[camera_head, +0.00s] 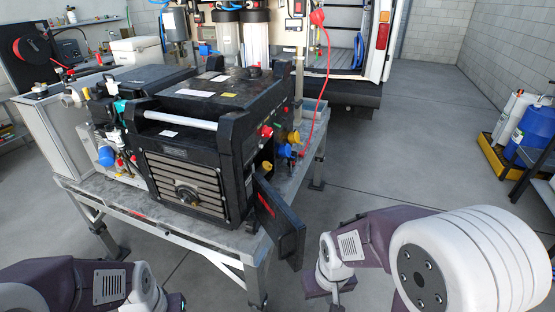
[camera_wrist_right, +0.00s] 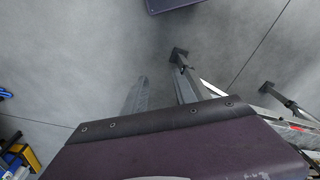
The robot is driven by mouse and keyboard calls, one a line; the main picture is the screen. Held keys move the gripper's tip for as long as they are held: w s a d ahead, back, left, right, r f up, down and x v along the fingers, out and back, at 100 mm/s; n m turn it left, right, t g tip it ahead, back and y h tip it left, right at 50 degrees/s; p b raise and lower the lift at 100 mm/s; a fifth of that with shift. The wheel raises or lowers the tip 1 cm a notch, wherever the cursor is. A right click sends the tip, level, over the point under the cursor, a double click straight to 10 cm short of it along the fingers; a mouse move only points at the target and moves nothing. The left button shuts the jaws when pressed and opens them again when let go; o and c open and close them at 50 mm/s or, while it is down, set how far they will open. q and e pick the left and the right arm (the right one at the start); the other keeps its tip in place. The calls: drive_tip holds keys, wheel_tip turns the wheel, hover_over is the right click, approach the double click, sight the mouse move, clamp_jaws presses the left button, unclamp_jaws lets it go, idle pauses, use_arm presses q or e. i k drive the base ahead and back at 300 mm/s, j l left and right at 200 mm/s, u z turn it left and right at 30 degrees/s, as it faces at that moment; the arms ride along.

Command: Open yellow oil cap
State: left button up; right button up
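A black generator (camera_head: 205,95) stands on a metal table (camera_head: 175,222). Its small black door (camera_head: 278,222) hangs open at the front right corner. A small yellow cap (camera_head: 266,167) shows low in the opening behind the door. It looks seated, but is too small to tell its fit. My right gripper (camera_head: 337,294) is to the right of the door, lower in the picture and apart from it. Its fingers barely show, so I cannot tell if they are open. My left arm is at the lower left; its gripper is not visible.
Yellow (camera_head: 294,137), blue (camera_head: 284,151) and red (camera_head: 265,132) fittings sit on the generator's right side. A red cable (camera_head: 318,100) hangs beside the table. A van (camera_head: 365,50) stands behind. Blue containers (camera_head: 535,125) stand at far right. The floor right of the table is clear.

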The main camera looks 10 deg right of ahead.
sight(266, 165)
drive_tip(key=i+l+u, duration=0.1)
drive_tip(key=l+u, duration=0.15)
drive_tip(key=l, duration=0.3)
drive_tip(key=i+l+u, duration=0.1)
drive_tip(key=l+u, duration=0.15)
drive_tip(key=l, duration=0.3)
drive_tip(key=l+u, duration=0.3)
drive_tip(key=l, duration=0.25)
drive_tip(key=l+u, duration=0.25)
drive_tip(key=l, duration=0.3)
drive_tip(key=k+l+u, duration=0.25)
drive_tip(key=l, duration=0.3)
drive_tip(key=l+u, duration=0.25)
drive_tip(key=l, duration=0.35)
drive_tip(key=l+u, duration=0.2)
drive_tip(key=l, duration=0.15)
drive_tip(key=k+l+u, duration=0.15)
drive_tip(key=l, duration=0.2)
